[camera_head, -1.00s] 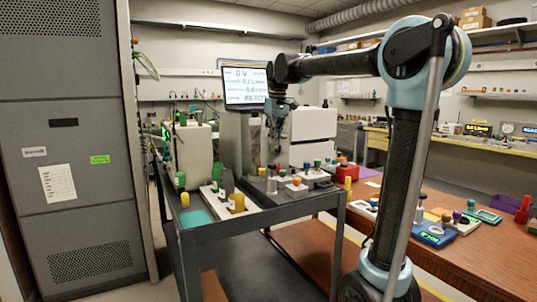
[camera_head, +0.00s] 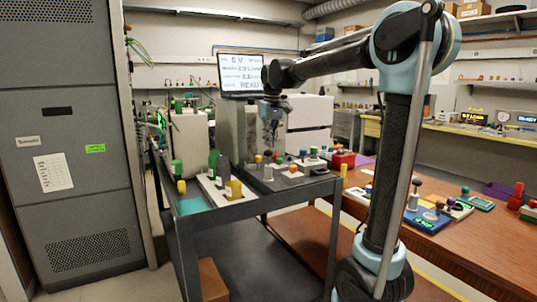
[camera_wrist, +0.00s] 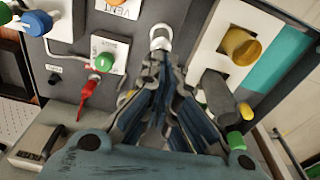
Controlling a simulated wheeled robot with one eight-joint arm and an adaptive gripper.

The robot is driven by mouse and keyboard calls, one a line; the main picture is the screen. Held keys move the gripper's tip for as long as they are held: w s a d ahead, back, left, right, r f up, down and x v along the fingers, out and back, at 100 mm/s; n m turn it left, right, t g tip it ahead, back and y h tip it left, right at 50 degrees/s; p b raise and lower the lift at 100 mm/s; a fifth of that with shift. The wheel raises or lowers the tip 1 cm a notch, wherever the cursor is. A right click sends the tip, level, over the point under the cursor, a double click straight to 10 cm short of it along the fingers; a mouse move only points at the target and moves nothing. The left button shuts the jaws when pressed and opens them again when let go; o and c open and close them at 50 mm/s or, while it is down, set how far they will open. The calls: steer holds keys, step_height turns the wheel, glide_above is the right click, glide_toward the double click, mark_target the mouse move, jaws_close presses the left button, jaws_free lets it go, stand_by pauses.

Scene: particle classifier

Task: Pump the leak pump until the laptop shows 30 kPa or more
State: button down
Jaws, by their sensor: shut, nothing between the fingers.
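The laptop screen (camera_head: 241,75) stands at the back of the cart and shows lines of text starting with "0 V" and ending in what looks like "READY"; I cannot read a kPa value. My gripper (camera_head: 270,140) hangs over the cart in the head view, pointing down. In the wrist view my gripper (camera_wrist: 160,72) is shut and empty, its tips close to a white round knob (camera_wrist: 161,38); I cannot tell if they touch. I cannot tell which part is the leak pump. A yellow knob (camera_wrist: 240,45) on a white plate and a green button (camera_wrist: 104,61) lie to either side.
A grey cart (camera_head: 255,208) carries several coloured knobs and boxes. A tall grey cabinet (camera_head: 70,215) stands at left. A wooden table (camera_head: 440,255) with small devices is at right. A red lead (camera_wrist: 88,96) shows in the wrist view.

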mark_target(270, 152)
steer(key=shift+f, duration=0.65)
steer(key=shift+f, duration=0.1)
steer(key=shift+f, duration=1.75)
steer(key=shift+s+d+r, duration=0.3)
steer(key=shift+s+d, duration=0.15)
steer(key=shift+s, duration=0.15)
steer(key=shift+s+d+r, duration=0.25)
steer(key=shift+s+d, duration=0.2)
steer(key=shift+s, duration=0.1)
step_height(270, 152, up, 12)
steer(key=shift+s+d, duration=0.4)
steer(key=shift+s, duration=0.05)
steer(key=shift+w+f, duration=0.1)
